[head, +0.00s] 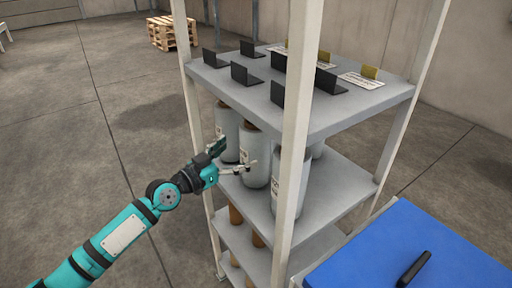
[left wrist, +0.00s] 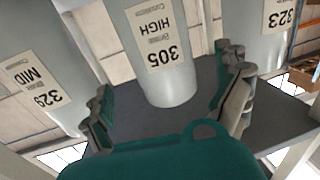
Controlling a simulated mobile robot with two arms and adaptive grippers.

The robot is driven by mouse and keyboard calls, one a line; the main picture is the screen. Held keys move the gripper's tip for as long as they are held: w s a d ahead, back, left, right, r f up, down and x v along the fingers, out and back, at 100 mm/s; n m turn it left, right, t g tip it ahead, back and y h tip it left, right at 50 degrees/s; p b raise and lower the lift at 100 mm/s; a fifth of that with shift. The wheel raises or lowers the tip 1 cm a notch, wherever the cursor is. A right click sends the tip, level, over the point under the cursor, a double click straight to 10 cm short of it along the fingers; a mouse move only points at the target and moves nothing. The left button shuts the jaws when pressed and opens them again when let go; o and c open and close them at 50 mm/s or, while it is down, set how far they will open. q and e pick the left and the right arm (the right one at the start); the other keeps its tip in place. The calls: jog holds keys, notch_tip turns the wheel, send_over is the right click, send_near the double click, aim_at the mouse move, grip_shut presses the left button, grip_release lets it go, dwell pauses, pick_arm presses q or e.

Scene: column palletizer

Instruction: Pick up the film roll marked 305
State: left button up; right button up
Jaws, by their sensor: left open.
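The film roll marked 305 (left wrist: 172,88) is a pale grey cylinder with a white label reading "HIGH" and "305", upside down in the left wrist view. It appears to be the middle roll (head: 257,150) of the front row on the rack's middle shelf in the head view. My left gripper (head: 233,158) is open and empty at the shelf's front edge. In the left wrist view its fingers (left wrist: 170,98) stand left and right of roll 305. I cannot tell whether they reach around it. My right gripper is not in view.
Roll 329 (left wrist: 40,80) and roll 323 (left wrist: 268,50) flank roll 305. A pale rack post (head: 296,130) stands in front. The top shelf (head: 345,110) holds black bookend-like pieces. A blue surface (head: 450,245) with a black handle is at lower right. Floor at left is clear.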

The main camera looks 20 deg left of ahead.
aim_at(255, 145)
pick_arm(q)
jog(key=x, duration=0.5)
jog(key=f+p+x, duration=0.1)
jog(key=x, duration=0.1)
jog(key=shift+w+d, duration=0.1)
jog(key=shift+w, duration=0.25)
jog(key=shift+s+r, duration=0.1)
jog(key=shift+c, duration=1.2)
jog(key=c, duration=1.1)
jog(key=shift+r, duration=0.2)
jog(key=shift+c, duration=0.8)
